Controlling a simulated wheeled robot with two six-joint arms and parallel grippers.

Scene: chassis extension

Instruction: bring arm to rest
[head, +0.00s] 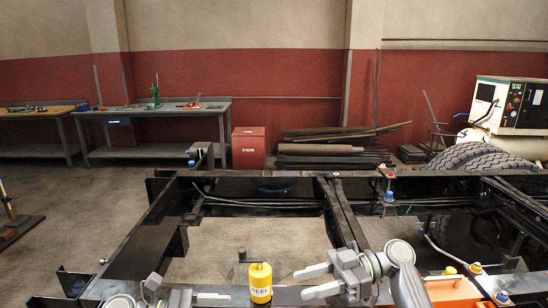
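My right gripper (300,284) is near the bottom centre of the head view, its two pale grey fingers pointing left. The fingers stand apart with nothing seen between them, over the front beam of the black chassis frame (130,250). My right arm comes in from the bottom right. My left gripper (212,298) shows at the bottom edge, left of centre, pointing right. It is mostly cut off by the picture edge, so its opening cannot be judged. A yellow cylinder (261,280) with dark lettering stands between the two grippers, apart from the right fingertips.
An orange item (452,291) lies right of my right arm, with small yellow, red and blue-capped parts nearby. A large tyre (475,160) is at the right. Behind are workbenches (160,108), a red cabinet (248,148) and stacked beams (335,150). Floor at left is mostly clear.

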